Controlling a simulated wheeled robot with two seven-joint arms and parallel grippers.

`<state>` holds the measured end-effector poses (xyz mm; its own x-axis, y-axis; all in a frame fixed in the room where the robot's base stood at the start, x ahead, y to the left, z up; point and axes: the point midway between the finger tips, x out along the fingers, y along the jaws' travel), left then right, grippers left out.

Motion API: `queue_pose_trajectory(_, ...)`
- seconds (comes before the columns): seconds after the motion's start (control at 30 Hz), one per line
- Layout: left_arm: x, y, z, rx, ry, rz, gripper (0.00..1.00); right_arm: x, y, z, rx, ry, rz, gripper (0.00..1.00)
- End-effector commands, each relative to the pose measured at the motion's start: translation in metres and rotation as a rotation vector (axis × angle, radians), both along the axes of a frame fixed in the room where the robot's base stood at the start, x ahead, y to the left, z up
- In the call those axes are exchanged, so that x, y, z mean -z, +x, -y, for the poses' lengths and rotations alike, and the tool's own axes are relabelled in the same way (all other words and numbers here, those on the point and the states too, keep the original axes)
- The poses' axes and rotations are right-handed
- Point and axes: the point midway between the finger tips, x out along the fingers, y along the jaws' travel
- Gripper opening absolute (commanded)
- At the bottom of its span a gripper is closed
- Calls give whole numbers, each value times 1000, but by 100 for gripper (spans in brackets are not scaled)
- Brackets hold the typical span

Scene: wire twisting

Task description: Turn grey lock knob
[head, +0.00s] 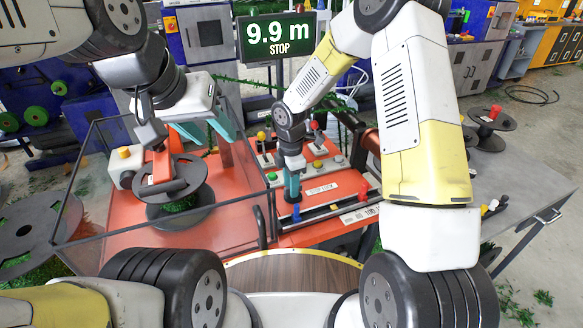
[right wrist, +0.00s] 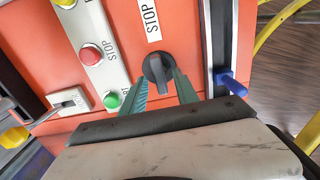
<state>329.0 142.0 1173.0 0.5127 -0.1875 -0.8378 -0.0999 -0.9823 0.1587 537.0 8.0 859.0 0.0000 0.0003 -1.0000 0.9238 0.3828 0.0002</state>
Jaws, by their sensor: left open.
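The dark grey lock knob (right wrist: 157,68) is on the orange panel below a white STOP label in the right wrist view. Its raised grip points toward my wrist. My right gripper (right wrist: 160,78) has its two teal fingers on either side of the knob, with a gap visible between the fingers and its narrow grip. In the head view my right gripper (head: 292,188) is over the orange panel (head: 330,225) and hides the knob. My left gripper (head: 207,131) is open and empty above the clear-walled box at the left.
Beside the knob are a red button (right wrist: 91,54), a green button (right wrist: 113,100) and a blue lever (right wrist: 232,84) in a slot. A spool (head: 180,190) stands inside the clear box (head: 240,205). A display (head: 276,37) reads 9.9 m STOP.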

Motion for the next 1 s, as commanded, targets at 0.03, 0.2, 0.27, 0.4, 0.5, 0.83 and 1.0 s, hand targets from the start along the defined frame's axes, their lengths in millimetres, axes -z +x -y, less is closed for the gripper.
queue_pose_trajectory(0.03,0,0,0,0,0,0,43,2,0,0,0,0,0,36)
queue_pose_trajectory(0.2,0,0,0,0,0,0,43,3,0,0,0,0,0,36)
queue_pose_trajectory(0.27,0,0,0,0,0,0,43,3,0,0,0,0,0,36)
queue_pose_trajectory(0.4,0,0,0,0,0,0,43,3,0,0,0,0,0,15)
queue_pose_trajectory(0.5,0,0,0,0,0,0,43,3,0,0,0,0,1,0)
queue_pose_trajectory(0.83,0,0,0,0,0,0,43,3,0,0,17,0,1,0)
queue_pose_trajectory(1.0,0,0,0,0,0,0,43,3,1,0,77,0,1,0)
